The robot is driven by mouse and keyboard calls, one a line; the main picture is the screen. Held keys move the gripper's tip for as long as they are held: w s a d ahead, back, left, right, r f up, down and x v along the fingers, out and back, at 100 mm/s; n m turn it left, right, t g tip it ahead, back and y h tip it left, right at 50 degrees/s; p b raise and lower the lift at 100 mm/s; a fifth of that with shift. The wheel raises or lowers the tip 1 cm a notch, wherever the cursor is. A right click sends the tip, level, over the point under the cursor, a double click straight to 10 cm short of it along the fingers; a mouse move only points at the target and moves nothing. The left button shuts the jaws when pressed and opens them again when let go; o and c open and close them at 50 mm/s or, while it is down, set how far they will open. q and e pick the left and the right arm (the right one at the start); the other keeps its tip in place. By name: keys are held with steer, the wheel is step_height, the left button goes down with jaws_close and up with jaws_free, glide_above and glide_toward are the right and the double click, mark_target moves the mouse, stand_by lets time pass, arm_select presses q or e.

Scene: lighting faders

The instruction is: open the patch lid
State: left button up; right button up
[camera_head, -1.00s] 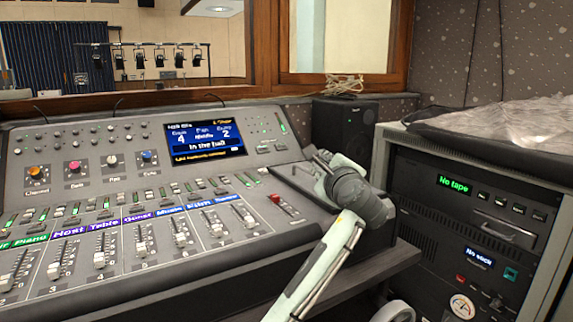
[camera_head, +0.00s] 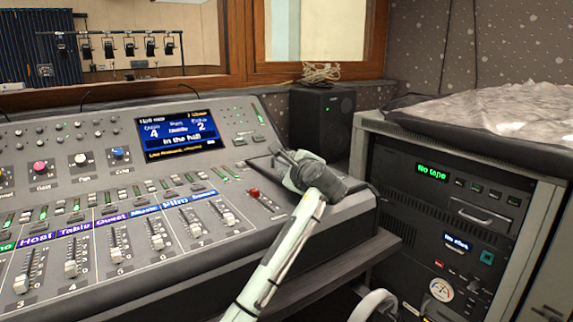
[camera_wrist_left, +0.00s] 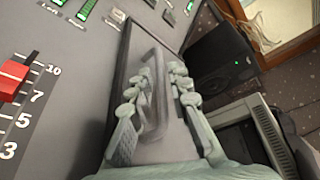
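The patch lid (camera_head: 262,164) is a dark grey panel at the right end of the mixing console, and it looks closed. In the left wrist view the lid (camera_wrist_left: 174,136) carries a grey bar handle (camera_wrist_left: 157,100). My left gripper (camera_head: 287,160) is over the lid and hides much of it in the head view. In the left wrist view my left gripper (camera_wrist_left: 161,74) has its fingers apart, one on each side of the handle. The left finger is close to the bar; I cannot tell whether it touches. My right gripper is in neither view.
The console (camera_head: 160,185) has several faders and a lit screen (camera_head: 181,135). A red fader (camera_wrist_left: 14,78) is left of the lid. A black speaker (camera_head: 322,122) stands behind the lid. A rack (camera_head: 455,215) stands to the right, with plastic sheeting (camera_head: 505,115) on top.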

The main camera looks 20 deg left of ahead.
arm_select(q)
jaws_close()
steer(key=shift+w, duration=0.1)
stand_by(0.3)
